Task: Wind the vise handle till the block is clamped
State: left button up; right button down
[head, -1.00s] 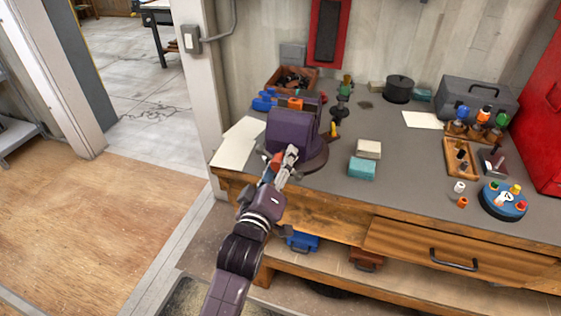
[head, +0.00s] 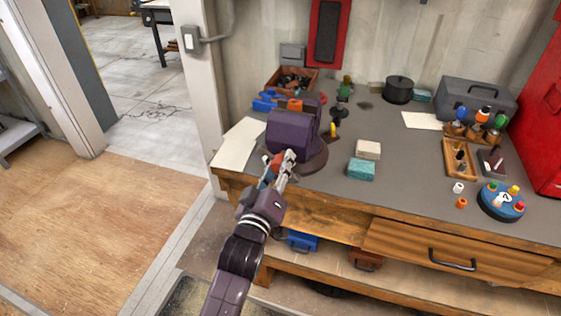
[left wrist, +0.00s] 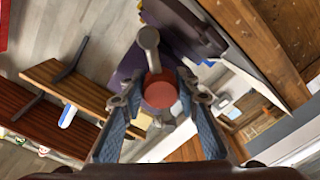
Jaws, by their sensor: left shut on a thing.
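The purple vise (head: 289,136) stands on a round base at the bench's left front corner. My left gripper (head: 285,160) is at its near face, where the handle is. In the left wrist view the handle shows as a grey bar with a rounded end (left wrist: 148,38) and a red round part (left wrist: 160,90). My left gripper's fingers (left wrist: 161,100) are on either side of the red part, shut on the handle. An orange block (head: 295,104) shows behind the vise top; I cannot tell whether the jaws touch it. My right gripper is not in view.
A white sheet (head: 238,143) lies left of the vise. Beige (head: 368,149) and teal (head: 361,170) blocks lie to its right. A wooden bin (head: 311,78) stands behind. A blue round holder (head: 502,203) is far right.

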pick_arm(q)
jog(key=m+p, duration=0.1)
jog(key=m, duration=0.3)
jog(key=shift+m, duration=0.3)
jog(key=m+p, duration=0.1)
jog(key=m, duration=0.3)
jog(key=shift+f+m+p, duration=0.1)
jog(key=shift+m+p, duration=0.2)
jog(key=shift+m, duration=0.1)
jog(key=m, duration=0.4)
jog(key=shift+w+a+f+m+p, duration=0.1)
jog(key=shift+m+p, duration=0.2)
jog(key=shift+p, duration=0.05)
jog(key=shift+f+m+h, duration=0.15)
jog(key=shift+m+h, duration=0.15)
jog(key=shift+m, duration=1.9)
